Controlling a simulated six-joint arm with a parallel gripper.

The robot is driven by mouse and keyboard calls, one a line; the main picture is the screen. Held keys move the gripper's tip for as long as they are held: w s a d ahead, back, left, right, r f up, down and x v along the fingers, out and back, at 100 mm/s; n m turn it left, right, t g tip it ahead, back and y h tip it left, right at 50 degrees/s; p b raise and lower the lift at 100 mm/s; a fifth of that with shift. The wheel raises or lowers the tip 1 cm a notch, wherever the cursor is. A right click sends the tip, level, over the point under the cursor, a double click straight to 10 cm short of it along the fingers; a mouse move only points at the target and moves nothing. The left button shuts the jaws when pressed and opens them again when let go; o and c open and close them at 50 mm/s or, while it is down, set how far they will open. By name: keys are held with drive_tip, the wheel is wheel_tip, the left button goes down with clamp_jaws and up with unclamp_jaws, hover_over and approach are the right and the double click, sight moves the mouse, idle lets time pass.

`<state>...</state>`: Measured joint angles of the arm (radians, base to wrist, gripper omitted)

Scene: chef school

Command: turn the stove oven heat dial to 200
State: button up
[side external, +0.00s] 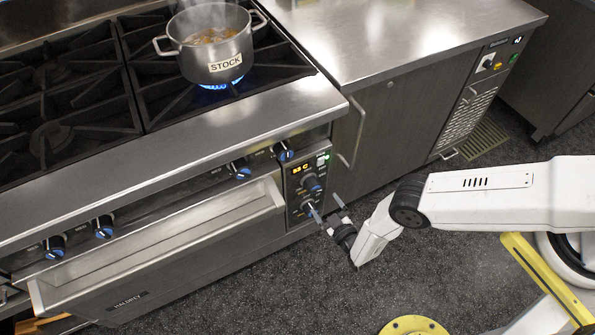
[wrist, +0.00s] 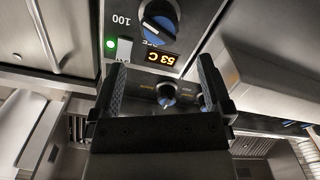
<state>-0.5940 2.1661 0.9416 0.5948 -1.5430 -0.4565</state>
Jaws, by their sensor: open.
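The stove's oven control panel (side external: 291,190) is at the front right of the stove, with an orange display reading 53 C (side external: 300,169). Below the display are an upper dial (side external: 312,184) and a lower dial (side external: 308,209), both dark and blue. My gripper (side external: 327,207) is open and empty, just in front of the lower part of the panel. In the wrist view, my gripper (wrist: 162,72) frames the display (wrist: 162,56). A large blue and black dial (wrist: 159,22), marked 100 beside it, lies beyond the fingertips. Its exact setting is unclear.
A steaming pot labelled STOCK (side external: 211,45) sits on a lit burner. A steel-topped cabinet (side external: 400,40) stands to the right. The dark floor (side external: 270,285) in front is mostly clear.

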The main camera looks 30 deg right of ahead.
sight(316, 190)
drive_tip(key=shift+w, duration=0.1)
drive_tip(key=shift+w, duration=3.75)
drive_tip(key=c, duration=1.3)
drive_tip(key=shift+o, duration=0.2)
